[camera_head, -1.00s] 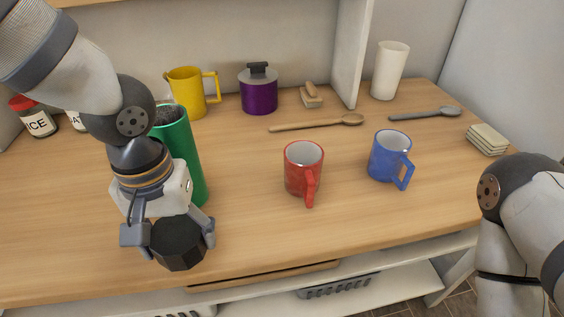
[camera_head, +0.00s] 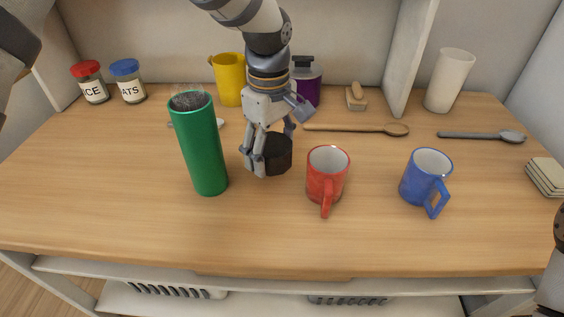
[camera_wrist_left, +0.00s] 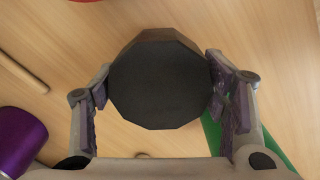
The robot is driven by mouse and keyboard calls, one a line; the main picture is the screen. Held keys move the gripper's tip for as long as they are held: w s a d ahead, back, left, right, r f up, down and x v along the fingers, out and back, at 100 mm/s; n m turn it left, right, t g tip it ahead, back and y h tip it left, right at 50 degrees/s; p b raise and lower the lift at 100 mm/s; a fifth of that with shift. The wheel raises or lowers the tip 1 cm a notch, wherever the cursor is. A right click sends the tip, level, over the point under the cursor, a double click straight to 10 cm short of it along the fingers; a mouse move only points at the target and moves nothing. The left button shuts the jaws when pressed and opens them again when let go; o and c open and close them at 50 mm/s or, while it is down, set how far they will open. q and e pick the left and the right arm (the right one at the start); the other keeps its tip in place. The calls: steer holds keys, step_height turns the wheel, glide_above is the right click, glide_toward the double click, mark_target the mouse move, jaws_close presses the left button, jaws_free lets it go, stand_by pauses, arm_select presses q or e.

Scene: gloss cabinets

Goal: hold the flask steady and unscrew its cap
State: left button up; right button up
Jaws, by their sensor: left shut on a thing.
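The green flask (camera_head: 202,145) stands upright on the wooden worktop, its top uncapped, with a grey, grainy-looking mouth and a faint clear rim. My left gripper (camera_head: 268,152) is shut on the black faceted cap (camera_head: 277,155), just right of the flask and apart from it. The cap is low, at or just above the worktop; I cannot tell whether it touches. In the left wrist view the cap (camera_wrist_left: 160,82) sits between both fingers, and part of the flask (camera_wrist_left: 212,132) shows behind the right finger. My right gripper is out of view.
A red mug (camera_head: 326,176) stands close right of the cap, with a blue mug (camera_head: 425,178) farther right. A wooden spoon (camera_head: 355,128), yellow mug (camera_head: 230,82) and purple pot (camera_head: 308,85) are behind. The front worktop is clear.

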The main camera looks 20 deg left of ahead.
arm_select(q)
steer(key=shift+w+d+f, duration=0.2)
steer(key=shift+w+f, duration=0.5)
steer(key=shift+f, duration=0.05)
steer(key=f, duration=0.3)
steer(key=shift+w+f+b, duration=0.3)
steer(key=shift+r, duration=0.1)
steer(key=o, duration=0.9)
steer(key=shift+d+f, duration=0.1)
steer(key=shift+f, duration=0.1)
steer(key=shift+c, duration=0.2)
steer(key=o, duration=0.4)
steer(key=shift+o, duration=0.2)
steer(key=shift+r, duration=0.1)
